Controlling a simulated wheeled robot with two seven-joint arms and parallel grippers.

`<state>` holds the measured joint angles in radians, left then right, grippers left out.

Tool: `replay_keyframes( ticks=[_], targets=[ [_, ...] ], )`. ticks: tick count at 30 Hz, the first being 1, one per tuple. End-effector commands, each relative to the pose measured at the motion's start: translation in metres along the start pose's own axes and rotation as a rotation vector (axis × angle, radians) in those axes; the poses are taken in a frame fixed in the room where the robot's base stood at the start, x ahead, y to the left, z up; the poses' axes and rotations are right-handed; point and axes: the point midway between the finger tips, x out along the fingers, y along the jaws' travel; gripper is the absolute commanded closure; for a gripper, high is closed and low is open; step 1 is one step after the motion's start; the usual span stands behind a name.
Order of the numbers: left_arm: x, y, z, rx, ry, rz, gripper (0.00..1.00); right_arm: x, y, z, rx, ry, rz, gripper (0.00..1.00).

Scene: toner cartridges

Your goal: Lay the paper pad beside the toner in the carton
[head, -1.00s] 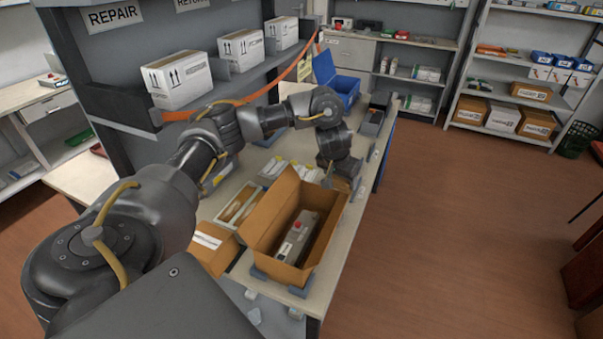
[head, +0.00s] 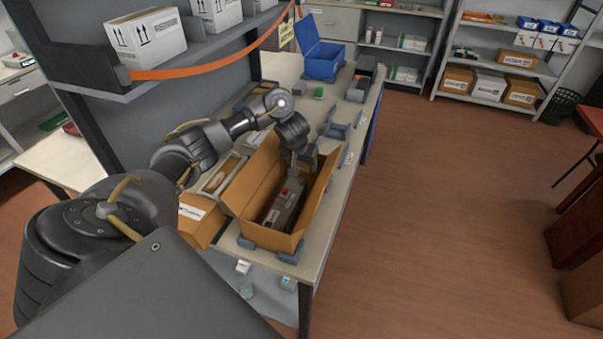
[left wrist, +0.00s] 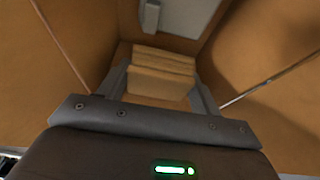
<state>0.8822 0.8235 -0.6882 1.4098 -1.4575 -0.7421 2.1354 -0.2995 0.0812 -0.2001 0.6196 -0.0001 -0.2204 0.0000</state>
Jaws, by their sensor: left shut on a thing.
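The open brown carton (head: 245,229) stands on the near end of the bench with its flaps up. The dark grey toner (head: 284,206) with a red part lies inside it; part of it also shows at the top of the left wrist view (left wrist: 180,15). My left gripper (head: 293,163) reaches down into the far end of the carton, just beyond the toner. In the left wrist view its fingers (left wrist: 160,88) are shut on the folded brown paper pad (left wrist: 163,62), between the carton walls. In the head view the pad is hidden. My right gripper is out of view.
A smaller carton (head: 197,222) with a white label sits left of the open one. Grey blocks (head: 287,257) stand against the carton's base. A blue open box (head: 322,60) is at the bench's far end. A shelf with white boxes (head: 146,37) hangs at left.

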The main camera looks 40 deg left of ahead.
Motion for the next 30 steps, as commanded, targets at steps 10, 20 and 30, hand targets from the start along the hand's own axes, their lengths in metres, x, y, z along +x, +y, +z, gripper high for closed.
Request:
replay_keyframes(
  ticks=[10,20,30],
  targets=[
    [0.025,0.0,0.009,0.0,0.002,0.0,0.6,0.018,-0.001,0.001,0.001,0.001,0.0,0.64],
    [0.058,0.0,0.024,0.0,-0.001,0.0,0.6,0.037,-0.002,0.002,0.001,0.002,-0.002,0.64],
    [0.061,0.0,0.025,0.001,0.001,0.0,0.6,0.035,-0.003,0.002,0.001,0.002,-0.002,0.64]
  ],
)
